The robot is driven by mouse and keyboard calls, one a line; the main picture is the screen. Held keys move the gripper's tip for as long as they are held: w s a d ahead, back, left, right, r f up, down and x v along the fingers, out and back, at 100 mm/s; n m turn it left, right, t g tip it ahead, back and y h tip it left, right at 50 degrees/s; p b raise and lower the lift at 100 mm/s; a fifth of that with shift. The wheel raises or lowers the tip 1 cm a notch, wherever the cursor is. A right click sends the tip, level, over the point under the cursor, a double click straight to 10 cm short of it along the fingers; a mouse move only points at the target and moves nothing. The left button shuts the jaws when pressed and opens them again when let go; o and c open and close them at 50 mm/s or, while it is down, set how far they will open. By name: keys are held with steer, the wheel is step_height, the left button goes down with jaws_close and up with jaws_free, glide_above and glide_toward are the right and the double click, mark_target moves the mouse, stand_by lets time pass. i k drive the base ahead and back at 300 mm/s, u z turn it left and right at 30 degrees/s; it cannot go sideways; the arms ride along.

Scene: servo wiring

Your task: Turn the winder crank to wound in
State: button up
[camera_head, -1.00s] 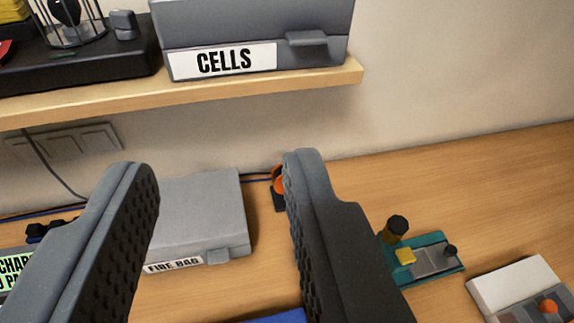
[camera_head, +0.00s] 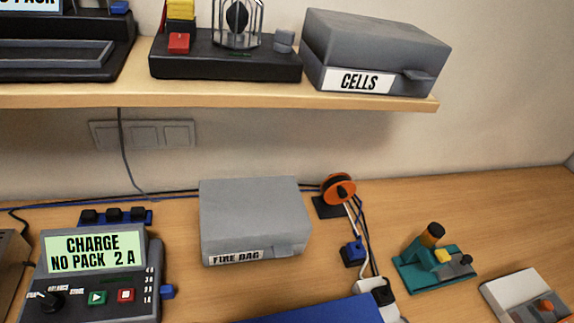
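What looks like the winder is an orange reel (camera_head: 338,185) on a small black base (camera_head: 326,208), standing on the bench close to the wall, just right of the grey FIRE BAG box. A dark part shows on the reel's face; I cannot tell how the crank is turned. A white cable and blue cables run from the reel down towards a small blue plug block (camera_head: 353,252). My gripper is out of view, and nothing covers the reel.
The FIRE BAG box (camera_head: 254,218) stands left of the reel, the charger (camera_head: 95,275) further left. A teal device (camera_head: 433,265) stands right. The wooden shelf (camera_head: 240,97) with the CELLS case (camera_head: 375,50) overhangs behind. Bench between reel and teal device is largely clear.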

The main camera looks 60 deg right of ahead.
mark_target(337, 188)
steer(key=u, duration=0.5)
steer(key=k, duration=1.9)
steer(key=z, duration=0.55)
steer(key=i, duration=1.7)
